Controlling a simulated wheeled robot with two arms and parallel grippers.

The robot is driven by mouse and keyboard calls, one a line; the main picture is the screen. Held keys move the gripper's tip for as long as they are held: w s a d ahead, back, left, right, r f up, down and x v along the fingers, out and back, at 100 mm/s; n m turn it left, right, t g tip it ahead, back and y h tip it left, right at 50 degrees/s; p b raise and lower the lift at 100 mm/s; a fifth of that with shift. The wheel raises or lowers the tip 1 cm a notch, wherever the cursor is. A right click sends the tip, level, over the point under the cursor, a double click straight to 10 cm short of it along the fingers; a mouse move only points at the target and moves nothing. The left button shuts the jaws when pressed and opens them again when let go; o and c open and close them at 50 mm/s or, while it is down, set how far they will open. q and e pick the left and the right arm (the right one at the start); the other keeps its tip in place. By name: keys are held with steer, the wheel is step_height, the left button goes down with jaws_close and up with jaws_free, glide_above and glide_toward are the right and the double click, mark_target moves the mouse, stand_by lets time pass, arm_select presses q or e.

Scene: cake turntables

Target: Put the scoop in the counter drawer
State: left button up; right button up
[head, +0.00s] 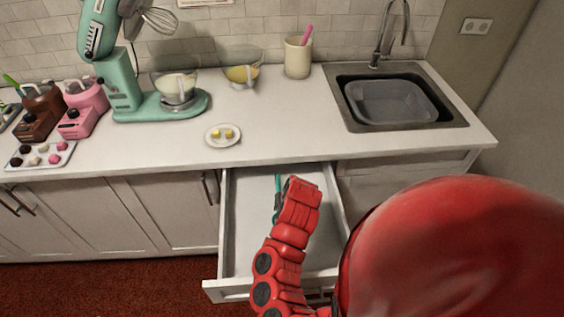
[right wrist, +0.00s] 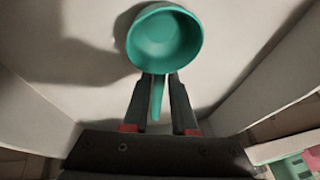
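The teal scoop (right wrist: 165,40) has a round bowl, and its handle runs down between the two fingers of my right gripper (right wrist: 160,82). The gripper looks shut on the handle. In the head view a thin teal strip of the scoop (head: 278,185) shows beside my red right arm, over the open counter drawer (head: 240,225); the arm hides the rest. The pale drawer floor lies behind the scoop in the right wrist view, with a shadow to the bowl's left. I cannot tell whether the scoop touches the floor. My left gripper is not in view.
The white counter (head: 300,135) holds a plate (head: 222,136), a green stand mixer (head: 122,85), bowls, a utensil crock (head: 298,58) and a sink (head: 390,100). Closed cabinets flank the drawer. The drawer walls stand close on both sides, and the visible drawer floor is otherwise empty.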

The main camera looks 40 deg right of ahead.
steer(key=o, duration=0.4)
steer(key=shift+o, duration=0.2)
steer(key=shift+r, duration=0.25)
steer(key=shift+s, duration=0.1)
steer(key=v, duration=0.5)
steer(key=shift+r, duration=0.35)
steer(key=p+v, duration=0.2)
steer(key=v, duration=0.4)
steer(key=shift+p, duration=0.35)
